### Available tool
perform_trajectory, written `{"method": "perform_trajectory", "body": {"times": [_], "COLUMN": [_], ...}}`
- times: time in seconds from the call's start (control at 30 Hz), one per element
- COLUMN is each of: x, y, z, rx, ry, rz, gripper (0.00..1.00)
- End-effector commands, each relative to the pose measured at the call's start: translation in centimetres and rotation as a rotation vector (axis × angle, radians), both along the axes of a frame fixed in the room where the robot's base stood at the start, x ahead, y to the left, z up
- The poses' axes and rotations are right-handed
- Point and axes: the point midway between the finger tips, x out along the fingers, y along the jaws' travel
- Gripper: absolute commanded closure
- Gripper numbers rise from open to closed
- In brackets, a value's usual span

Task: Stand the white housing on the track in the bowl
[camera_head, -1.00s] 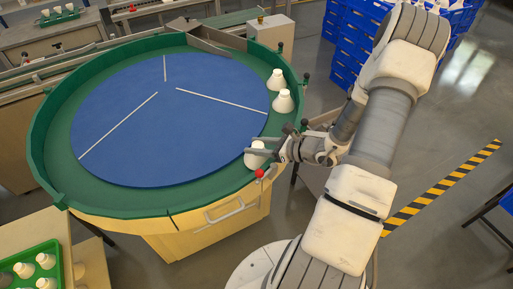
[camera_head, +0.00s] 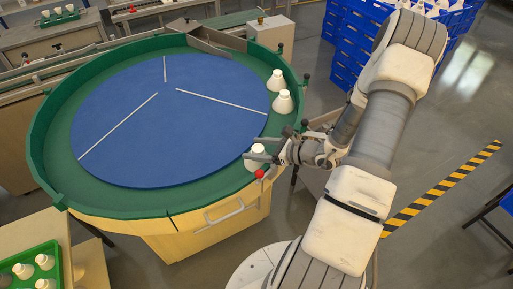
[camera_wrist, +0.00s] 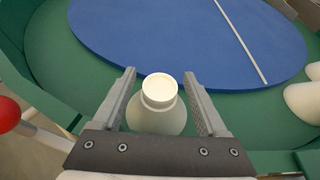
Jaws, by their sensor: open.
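The white housing (camera_head: 258,157) stands upright on the green track (camera_head: 215,192) at the near right of the bowl. In the wrist view the housing (camera_wrist: 158,118) shows from above, its round neck over a wider body. My gripper (camera_head: 252,148) is open around it, and in the wrist view one finger of my gripper (camera_wrist: 160,74) is on each side. Gaps show between the fingers and the neck. The fingers partly cover the housing in the head view.
Two more white housings (camera_head: 282,102) stand on the track farther back. A red ball knob (camera_head: 260,174) is close by at the rim. A blue disc (camera_head: 150,125) with white lines fills the bowl's middle. A green tray (camera_head: 30,270) holds several housings at lower left.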

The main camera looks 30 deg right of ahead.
Motion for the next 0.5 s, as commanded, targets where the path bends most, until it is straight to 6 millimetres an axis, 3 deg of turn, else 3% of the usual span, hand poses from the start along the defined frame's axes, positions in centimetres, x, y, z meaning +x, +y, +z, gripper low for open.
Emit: {"method": "perform_trajectory", "body": {"times": [0.17, 0.5], "x": [-1.6, -7.0], "y": [-1.3, -5.2], "z": [1.0, 3.8], "rx": [-0.002, -0.003], "ry": [0.001, -0.001], "rz": [-0.004, -0.003], "gripper": [0.24, 0.24]}}
